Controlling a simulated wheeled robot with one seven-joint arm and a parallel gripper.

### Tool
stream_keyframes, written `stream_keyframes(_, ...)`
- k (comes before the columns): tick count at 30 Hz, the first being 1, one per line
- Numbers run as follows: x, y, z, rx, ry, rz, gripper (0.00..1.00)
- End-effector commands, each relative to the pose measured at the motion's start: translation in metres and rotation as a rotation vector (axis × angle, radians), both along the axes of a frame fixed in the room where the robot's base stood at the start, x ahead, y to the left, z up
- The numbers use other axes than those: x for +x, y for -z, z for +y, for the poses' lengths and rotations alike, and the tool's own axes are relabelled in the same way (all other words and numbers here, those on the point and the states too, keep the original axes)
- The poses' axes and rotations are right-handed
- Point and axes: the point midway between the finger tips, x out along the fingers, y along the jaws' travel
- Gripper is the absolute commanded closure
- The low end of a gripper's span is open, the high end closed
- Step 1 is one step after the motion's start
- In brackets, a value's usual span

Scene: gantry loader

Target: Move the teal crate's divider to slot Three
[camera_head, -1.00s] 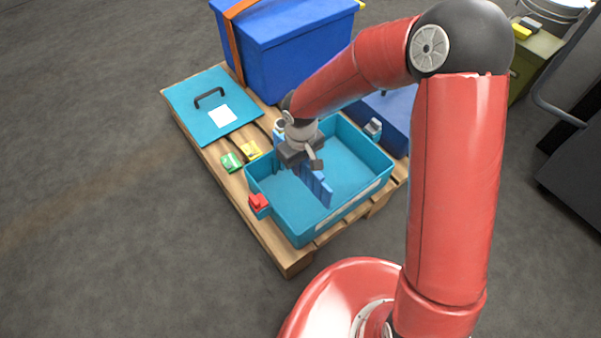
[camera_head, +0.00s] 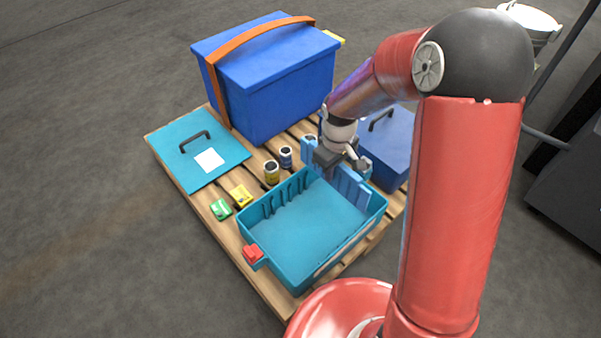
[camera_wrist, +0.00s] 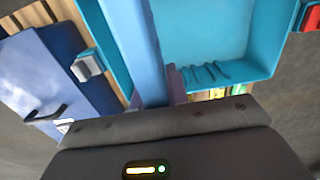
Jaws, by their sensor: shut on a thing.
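The teal crate (camera_head: 295,268) stands open on the pallet, with slot ribs (camera_head: 290,192) along its inner wall. The ribs also show in the wrist view (camera_wrist: 205,73). My gripper (camera_head: 337,165) is shut on the blue divider (camera_head: 352,188) near the crate's right end. The divider looks upright, and its far end (camera_head: 309,147) stands above the crate's rim. In the wrist view the divider (camera_wrist: 142,45) runs between a narrow strip of crate on the left and the wide bare floor on the right. Its lower edge is hidden, and I cannot read slot labels.
A teal lid (camera_head: 225,173) lies left on the pallet (camera_head: 262,288). A large blue box (camera_head: 285,95) with an orange strap stands behind. A red latch (camera_head: 253,254) sticks out.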

Motion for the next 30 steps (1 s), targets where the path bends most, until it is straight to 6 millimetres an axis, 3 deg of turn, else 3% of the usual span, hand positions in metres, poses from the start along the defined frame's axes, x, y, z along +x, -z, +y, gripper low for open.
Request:
stream_keyframes(3,0.001,0.004,-0.009,0.001,0.005,-0.002,1.00)
stream_keyframes(19,0.001,0.042,-0.008,0.001,0.003,-0.002,1.00)
stream_keyframes(30,0.001,0.046,-0.008,0.000,0.003,-0.003,1.00)
